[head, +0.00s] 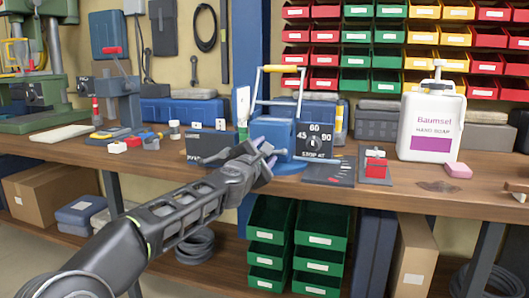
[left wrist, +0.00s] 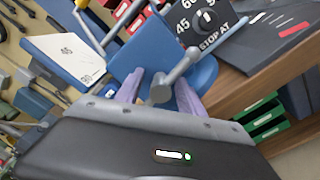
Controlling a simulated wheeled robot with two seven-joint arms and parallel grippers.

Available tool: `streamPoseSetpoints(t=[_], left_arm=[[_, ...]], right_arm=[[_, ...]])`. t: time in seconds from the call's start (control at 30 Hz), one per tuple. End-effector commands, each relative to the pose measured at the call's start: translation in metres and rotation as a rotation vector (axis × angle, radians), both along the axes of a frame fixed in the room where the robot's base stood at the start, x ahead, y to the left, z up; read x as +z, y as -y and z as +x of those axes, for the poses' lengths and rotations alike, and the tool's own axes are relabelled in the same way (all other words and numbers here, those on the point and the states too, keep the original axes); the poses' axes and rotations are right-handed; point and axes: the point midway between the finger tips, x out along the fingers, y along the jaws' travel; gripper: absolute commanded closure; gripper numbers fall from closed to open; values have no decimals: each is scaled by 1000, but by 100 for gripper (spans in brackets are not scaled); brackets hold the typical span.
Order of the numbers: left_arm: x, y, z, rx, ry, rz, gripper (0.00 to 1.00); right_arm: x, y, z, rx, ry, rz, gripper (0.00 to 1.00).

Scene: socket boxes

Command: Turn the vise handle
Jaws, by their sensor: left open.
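The left gripper (head: 264,155) is open, at the vise's front, with a finger on either side of the bar. Whether a finger touches the bar I cannot tell. The gripper and arm hide part of the vise's front. My right gripper is not in view.
A dial timer box (head: 315,140) and a dark sloped panel (head: 328,171) stand close right of the vise. A dark box (head: 208,147) is close on the left. A soap bottle (head: 431,118) stands farther right. Green drawers (head: 270,222) hang below the bench.

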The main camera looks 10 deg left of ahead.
Motion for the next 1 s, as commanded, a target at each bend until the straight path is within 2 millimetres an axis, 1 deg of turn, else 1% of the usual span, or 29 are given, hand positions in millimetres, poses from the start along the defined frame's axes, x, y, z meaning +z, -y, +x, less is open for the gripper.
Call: streamPoseSetpoints(t=[0.17,0.27,0.37,0.6,0.73,0.83,1.0], left_arm=[[-1,0,-1,0,-1,0,54],[-2,-1,-7,-1,-1,0,54],[-2,-2,-18,0,0,1,54],[-2,-4,-57,2,1,2,54],[-1,-5,-72,1,0,2,54],[-1,-5,-77,1,0,1,54],[-1,-5,-78,-1,-1,0,54]], right_arm=[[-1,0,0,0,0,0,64],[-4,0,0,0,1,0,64],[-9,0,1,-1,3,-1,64],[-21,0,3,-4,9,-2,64],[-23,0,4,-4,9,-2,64],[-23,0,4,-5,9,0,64],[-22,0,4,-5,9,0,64]])
